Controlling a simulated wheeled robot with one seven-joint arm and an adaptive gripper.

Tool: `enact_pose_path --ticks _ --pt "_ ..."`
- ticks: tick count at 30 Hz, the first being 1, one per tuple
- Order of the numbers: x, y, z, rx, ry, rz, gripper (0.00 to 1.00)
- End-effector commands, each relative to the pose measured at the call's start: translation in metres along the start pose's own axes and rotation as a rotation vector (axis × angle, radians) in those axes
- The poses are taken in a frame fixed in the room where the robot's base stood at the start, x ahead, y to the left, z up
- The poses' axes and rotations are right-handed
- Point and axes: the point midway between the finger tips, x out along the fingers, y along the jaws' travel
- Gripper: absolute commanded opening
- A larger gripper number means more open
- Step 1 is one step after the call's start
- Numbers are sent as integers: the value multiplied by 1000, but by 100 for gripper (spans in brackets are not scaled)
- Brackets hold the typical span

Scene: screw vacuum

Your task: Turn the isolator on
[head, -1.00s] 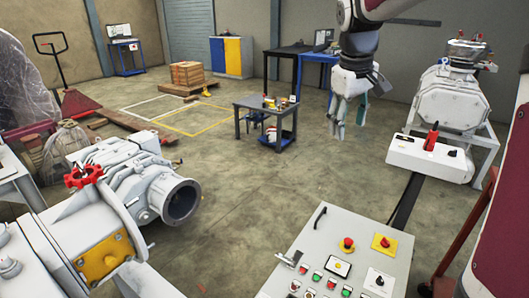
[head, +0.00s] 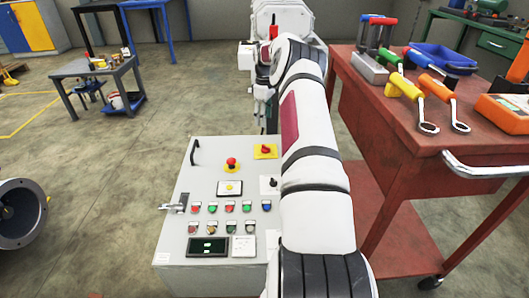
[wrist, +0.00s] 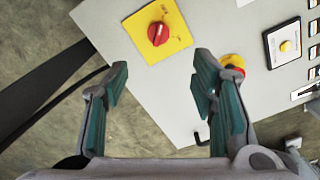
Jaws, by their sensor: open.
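The isolator is a red rotary knob (wrist: 158,33) on a square yellow plate (wrist: 178,42), near the top of the wrist view. In the head view the knob (head: 265,149) sits at the far right of the grey control panel (head: 180,225), beside my arm. My gripper (wrist: 160,78) is open and empty, its teal-padded fingers spread below the knob in the wrist view. The knob lies beyond the fingertips, apart from them. I cannot clearly read its setting. In the head view my arm hides most of the gripper.
A red emergency button (head: 231,162) on a yellow base is left of the isolator. A black handle (head: 194,152) rises from the panel edge. A red tool trolley (head: 400,130) stands close on the right of my arm. Open floor (head: 110,180) lies to the left.

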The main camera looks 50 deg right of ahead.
Motion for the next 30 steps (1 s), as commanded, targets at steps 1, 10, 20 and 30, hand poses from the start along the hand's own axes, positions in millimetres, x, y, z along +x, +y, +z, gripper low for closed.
enact_pose_path --ticks 1,10,20,30 --pt "6 2 2 2 1 -2 52" --pt "47 2 3 3 0 -6 52" --pt "111 2 3 2 0 -6 52" --pt "142 2 2 3 1 -4 52"
